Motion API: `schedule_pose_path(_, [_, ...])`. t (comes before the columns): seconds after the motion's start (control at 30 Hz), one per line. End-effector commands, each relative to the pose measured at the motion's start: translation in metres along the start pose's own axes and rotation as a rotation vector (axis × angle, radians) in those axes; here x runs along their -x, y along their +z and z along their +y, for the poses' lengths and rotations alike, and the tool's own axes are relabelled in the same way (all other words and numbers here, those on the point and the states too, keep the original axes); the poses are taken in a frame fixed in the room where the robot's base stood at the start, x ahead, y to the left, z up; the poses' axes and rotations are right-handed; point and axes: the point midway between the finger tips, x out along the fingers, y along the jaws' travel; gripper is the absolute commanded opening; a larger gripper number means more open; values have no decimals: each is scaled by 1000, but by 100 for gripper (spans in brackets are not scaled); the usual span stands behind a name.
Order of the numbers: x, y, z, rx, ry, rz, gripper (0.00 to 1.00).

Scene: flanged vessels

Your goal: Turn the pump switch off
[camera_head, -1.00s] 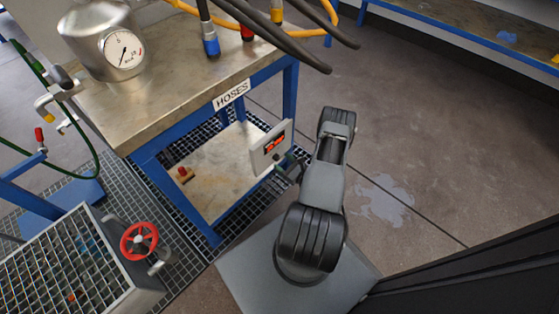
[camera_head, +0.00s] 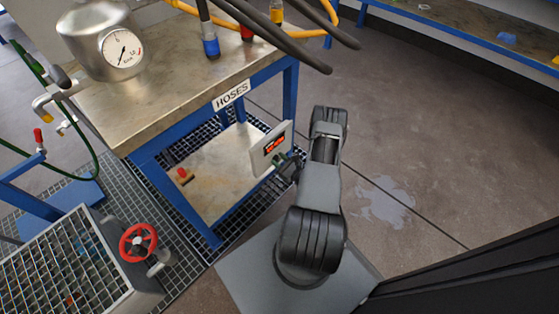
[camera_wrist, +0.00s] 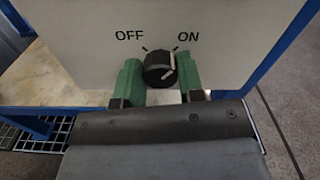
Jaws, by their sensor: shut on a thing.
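The pump switch is a black round knob (camera_wrist: 158,68) on a pale panel (camera_wrist: 100,50) marked OFF at the left and ON at the right. A light line on the knob leans toward the right, on the ON side. My gripper (camera_wrist: 160,82) has its green fingers on either side of the knob and is shut on it. In the head view, the panel (camera_head: 257,158) hangs at the side of the blue-framed bench, and my gripper (camera_head: 284,162) is at its face. The knob itself is hidden there.
A bench (camera_head: 160,105) labelled HOSES stands above, holding a metal vessel with a gauge (camera_head: 122,50) and hoses. A red handwheel (camera_head: 138,242) is at lower left. The floor to the right is open, with a wet patch (camera_head: 385,202).

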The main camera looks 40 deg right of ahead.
Motion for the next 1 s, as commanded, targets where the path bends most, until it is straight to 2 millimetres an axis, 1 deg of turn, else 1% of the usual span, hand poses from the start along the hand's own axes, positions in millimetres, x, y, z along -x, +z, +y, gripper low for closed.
schedule_pose_path(0.03, [0, 0, 0, 0, 0, 0, 23])
schedule_pose_path(0.13, [0, 0, 0, 0, 0, 0, 13])
schedule_pose_path(0.17, [0, 0, 0, 0, 0, 0, 12])
schedule_pose_path(0.37, [0, 0, 0, 19, 0, 0, 12])
schedule_pose_path(0.47, [0, 0, 0, 55, 0, 0, 12])
schedule_pose_path(0.67, [0, -1, 0, 191, 0, 0, 12])
schedule_pose_path(1.0, [0, -1, 1, 512, 0, 0, 12])
